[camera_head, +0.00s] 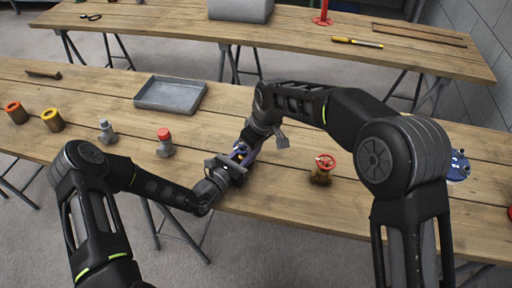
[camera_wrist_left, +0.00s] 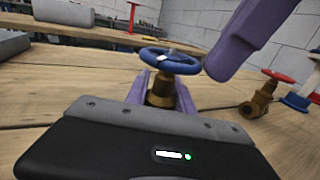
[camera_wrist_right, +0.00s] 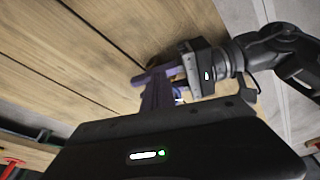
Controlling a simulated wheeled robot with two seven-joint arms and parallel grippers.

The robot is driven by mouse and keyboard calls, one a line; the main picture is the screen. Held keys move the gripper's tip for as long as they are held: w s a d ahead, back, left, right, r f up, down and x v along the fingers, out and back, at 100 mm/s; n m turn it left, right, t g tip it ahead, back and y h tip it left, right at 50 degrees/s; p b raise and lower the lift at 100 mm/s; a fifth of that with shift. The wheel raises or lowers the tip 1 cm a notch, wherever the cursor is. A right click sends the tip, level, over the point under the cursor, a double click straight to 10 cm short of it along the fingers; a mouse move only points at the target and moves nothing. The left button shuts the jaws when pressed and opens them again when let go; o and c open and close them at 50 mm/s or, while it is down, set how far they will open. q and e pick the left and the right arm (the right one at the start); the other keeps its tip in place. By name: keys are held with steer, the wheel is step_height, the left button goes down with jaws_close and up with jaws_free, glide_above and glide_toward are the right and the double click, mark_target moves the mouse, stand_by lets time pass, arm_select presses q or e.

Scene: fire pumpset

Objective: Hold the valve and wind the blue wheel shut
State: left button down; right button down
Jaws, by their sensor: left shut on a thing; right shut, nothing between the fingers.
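The valve has a blue handwheel (camera_wrist_left: 170,60) on a brass body (camera_wrist_left: 160,93) and stands upright at the table's front edge. In the head view its wheel (camera_head: 239,148) is partly hidden by my grippers. My left gripper (camera_head: 236,160) is shut on the brass body, with a purple finger on each side below the wheel. My right gripper (camera_head: 253,148) is shut and empty beside the wheel. In the left wrist view its purple fingers (camera_wrist_left: 250,38) come in from above, right of the wheel; I cannot tell whether they touch it. The right wrist view mostly hides the valve.
A red-wheeled brass valve (camera_head: 322,168) stands to the right on the same table (camera_head: 90,85). A grey tray (camera_head: 171,94), a red-capped fitting (camera_head: 165,142) and a grey fitting (camera_head: 107,131) lie to the left. A blue flanged part (camera_head: 459,166) is at far right.

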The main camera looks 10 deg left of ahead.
arm_select(q)
steer(key=shift+d, duration=0.15)
arm_select(e)
steer(key=shift+s+a+r, duration=0.1)
steer(key=shift+s+a, duration=0.3)
steer(key=shift+a, duration=0.1)
arm_select(q)
steer(key=shift+d, duration=0.1)
arm_select(e)
steer(key=shift+s+a, duration=0.1)
steer(key=shift+a, duration=0.15)
steer(key=shift+s+d, duration=0.1)
steer(key=shift+s+d, duration=0.2)
steer(key=shift+s, duration=0.05)
stand_by(0.3)
arm_select(q)
steer(key=shift+a, duration=0.25)
arm_select(e)
step_height(320, 180, up, 6)
steer(key=shift+f, duration=0.1)
stand_by(0.4)
